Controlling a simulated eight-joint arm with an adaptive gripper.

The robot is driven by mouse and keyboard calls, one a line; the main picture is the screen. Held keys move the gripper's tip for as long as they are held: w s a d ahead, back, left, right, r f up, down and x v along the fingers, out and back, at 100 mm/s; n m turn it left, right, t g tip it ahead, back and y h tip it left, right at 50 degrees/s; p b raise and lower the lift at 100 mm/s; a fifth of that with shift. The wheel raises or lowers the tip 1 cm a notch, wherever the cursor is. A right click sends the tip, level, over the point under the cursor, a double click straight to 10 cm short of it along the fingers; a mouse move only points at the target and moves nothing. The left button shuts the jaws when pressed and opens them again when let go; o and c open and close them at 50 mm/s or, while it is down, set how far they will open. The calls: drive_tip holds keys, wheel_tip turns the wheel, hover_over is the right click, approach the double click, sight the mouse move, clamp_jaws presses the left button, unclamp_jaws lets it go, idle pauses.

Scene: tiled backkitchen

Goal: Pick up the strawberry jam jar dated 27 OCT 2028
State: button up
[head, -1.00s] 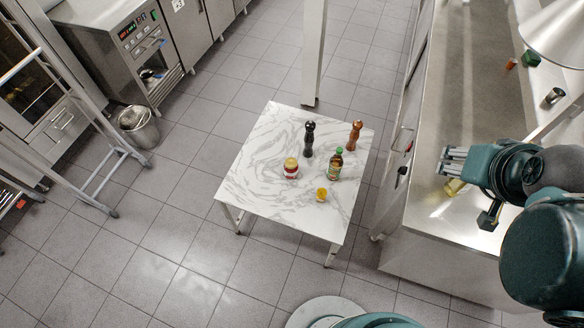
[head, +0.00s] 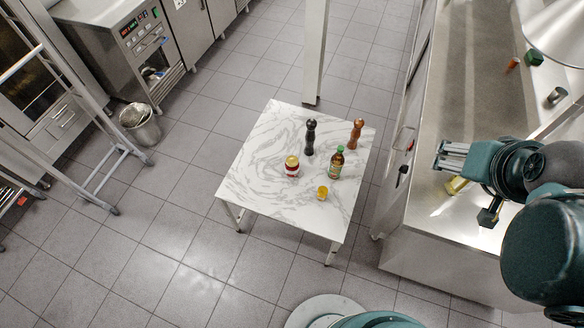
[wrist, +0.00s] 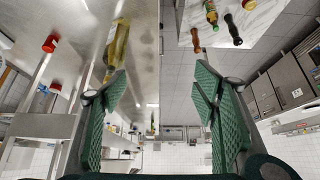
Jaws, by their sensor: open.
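A squat jar (head: 292,168) with a red and white label and a gold lid stands upright on the marble-topped table (head: 250,190) in the head view. A smaller yellow jar (head: 322,193) stands to its right and nearer. No date or product name is legible on either, so I cannot tell whether one is the strawberry jam jar dated 27 OCT 2028. My gripper (head: 446,158) is at the steel counter's left edge, right of the table and well apart from both jars. In the wrist view its green-padded fingers (wrist: 162,90) are spread, with nothing held between them.
A green-capped bottle (head: 337,162), a dark mill (head: 310,137) and a copper mill (head: 355,134) stand on the table's right half. The steel counter (head: 470,90) holds a yellowish bottle (head: 457,186) close to my gripper. A pale post (head: 315,50) rises behind the table.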

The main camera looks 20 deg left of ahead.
drive_tip(key=w+a+f+m+g+y+b, duration=0.1)
drive_tip(key=w+a+f+m+g+b, duration=0.1)
drive_tip(key=w+a+f+m+b, duration=0.75)
drive_tip(key=m+g+b, duration=0.4)
drive_tip(key=m+b, duration=0.2)
drive_tip(key=b, duration=0.3)
hover_over(292, 160)
drive_tip(key=w+d, duration=0.2)
drive_tip(key=d, duration=1)
wheel_tip(292, 160, down, 30)
drive_tip(key=a+f+m+b, duration=0.1)
drive_tip(key=a+f, duration=0.2)
drive_tip(key=f, duration=0.3)
drive_tip(key=s+a+f+m+b, duration=0.1)
drive_tip(key=a+f+m+b, duration=0.1)
drive_tip(key=a+f, duration=0.2)
drive_tip(key=s+a+f+m+g+h+b, duration=0.1)
drive_tip(key=a+f, duration=0.3)
drive_tip(key=f, duration=0.5)
drive_tip(key=shift+a, duration=0.25)
drive_tip(key=shift+s+a+f+m+b, duration=0.15)
drive_tip(key=shift+a+f+m+b, duration=0.15)
drive_tip(key=shift+f, duration=0.3)
drive_tip(key=shift+f, duration=0.1)
drive_tip(key=shift+f+b, duration=0.3)
drive_tip(key=shift+f, duration=0.9)
